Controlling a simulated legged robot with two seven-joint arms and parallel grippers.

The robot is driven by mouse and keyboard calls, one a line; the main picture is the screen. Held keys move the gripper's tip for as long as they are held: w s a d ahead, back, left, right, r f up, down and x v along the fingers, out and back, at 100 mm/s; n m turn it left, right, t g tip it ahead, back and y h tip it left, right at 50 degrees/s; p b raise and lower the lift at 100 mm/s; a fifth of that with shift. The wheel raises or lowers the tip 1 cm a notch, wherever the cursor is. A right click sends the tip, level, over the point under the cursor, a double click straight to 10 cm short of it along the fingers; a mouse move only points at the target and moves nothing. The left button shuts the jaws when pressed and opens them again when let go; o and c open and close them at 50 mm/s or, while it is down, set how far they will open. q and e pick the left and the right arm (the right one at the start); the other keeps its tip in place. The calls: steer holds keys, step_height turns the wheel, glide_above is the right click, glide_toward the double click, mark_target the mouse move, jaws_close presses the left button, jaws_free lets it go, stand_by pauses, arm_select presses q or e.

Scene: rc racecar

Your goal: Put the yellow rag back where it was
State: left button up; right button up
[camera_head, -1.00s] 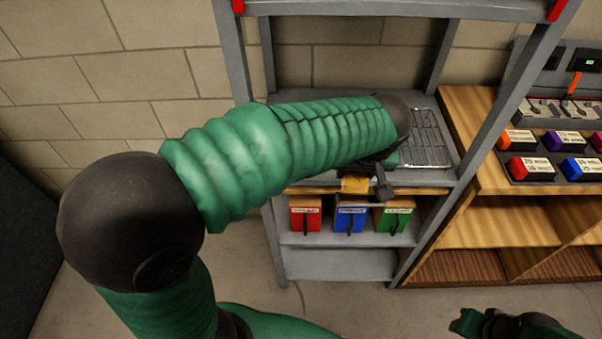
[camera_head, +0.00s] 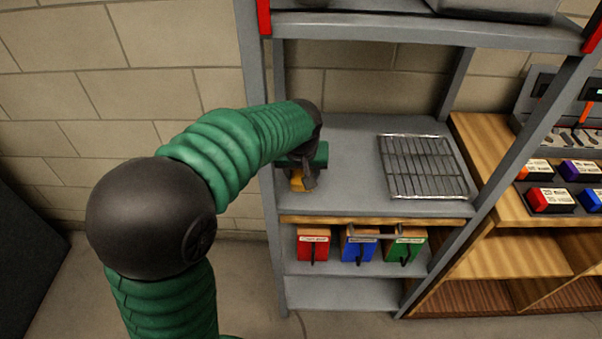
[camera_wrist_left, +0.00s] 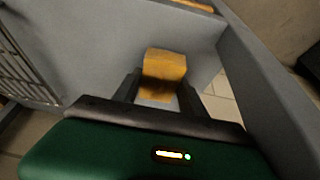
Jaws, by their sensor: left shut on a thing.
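The yellow rag (camera_head: 296,180) is at my left gripper (camera_head: 302,182), over the left end of the grey middle shelf (camera_head: 345,135) in the head view. In the left wrist view, the yellow rag (camera_wrist_left: 164,66) sits between the two dark fingers of my left gripper (camera_wrist_left: 160,90), which is shut on it. The grey shelf surface shows around the rag, close to the shelf's edge and upright. I cannot tell whether the rag touches the shelf. My right gripper is not in view.
A metal wire rack (camera_head: 422,167) lies on the right part of the same shelf. Red (camera_head: 313,243), blue (camera_head: 357,243) and green (camera_head: 403,245) boxes stand on the shelf below. Grey uprights frame the shelf. The shelf between rag and rack is clear.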

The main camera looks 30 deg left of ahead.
arm_select(q)
steer(key=o, duration=0.7)
steer(key=shift+s, duration=0.1)
steer(key=o, duration=0.5)
steer(key=shift+d+r, duration=0.15)
steer(key=shift+d, duration=0.2)
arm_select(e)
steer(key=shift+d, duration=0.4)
arm_select(q)
steer(key=shift+a, duration=0.1)
steer(key=shift+r, duration=0.1)
steer(key=p+v, duration=0.2)
steer(key=v, duration=0.9)
steer(key=shift+s+r+p, duration=0.15)
steer(key=shift+r+p, duration=0.15)
steer(key=shift+p, duration=0.1)
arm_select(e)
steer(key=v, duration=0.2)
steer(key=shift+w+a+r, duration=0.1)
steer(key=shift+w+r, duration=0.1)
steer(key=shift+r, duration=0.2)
